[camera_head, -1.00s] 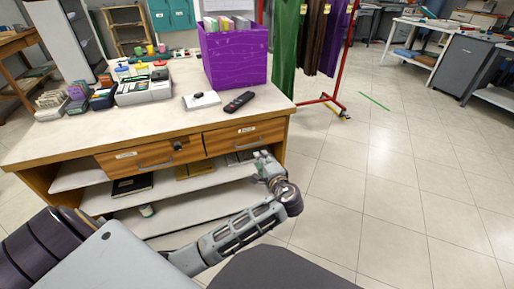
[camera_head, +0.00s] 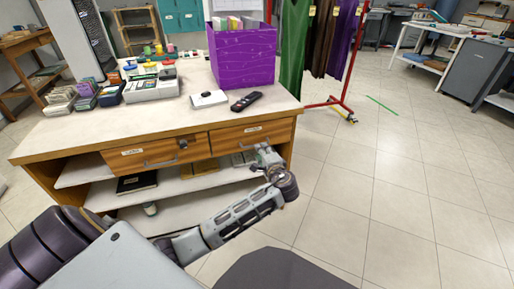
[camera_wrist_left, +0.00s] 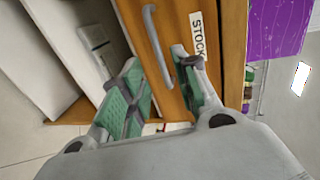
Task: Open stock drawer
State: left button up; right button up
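The stock drawer (camera_head: 225,140) is the right one of two wooden drawers under the counter top and looks shut. In the wrist view, its front (camera_wrist_left: 226,45) carries a STOCK label (camera_wrist_left: 198,35) and a grey bar handle (camera_wrist_left: 155,40). My left gripper (camera_head: 262,152) is in front of the lower right part of this drawer and hides part of it in the head view. In the wrist view, the gripper (camera_wrist_left: 155,70) is open, with the handle between the lines of its two green-padded fingers. I cannot tell whether they touch it. My right gripper is out of view.
Another drawer (camera_head: 140,155), with a label and a dark lock, is beside it on the left. An open shelf (camera_head: 180,197) with a black book lies below. Floor at right is clear.

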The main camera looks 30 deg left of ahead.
pick_arm(q)
jog(key=shift+b+x, duration=1)
jog(key=shift+x, duration=2.6)
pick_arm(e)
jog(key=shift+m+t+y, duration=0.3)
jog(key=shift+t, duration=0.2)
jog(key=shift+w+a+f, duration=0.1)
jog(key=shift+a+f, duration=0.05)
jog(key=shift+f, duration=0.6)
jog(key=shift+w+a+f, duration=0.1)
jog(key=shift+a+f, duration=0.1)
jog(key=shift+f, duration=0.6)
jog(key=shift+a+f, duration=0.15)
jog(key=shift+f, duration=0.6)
pick_arm(q)
jog(key=shift+c, duration=0.3)
grip_shut()
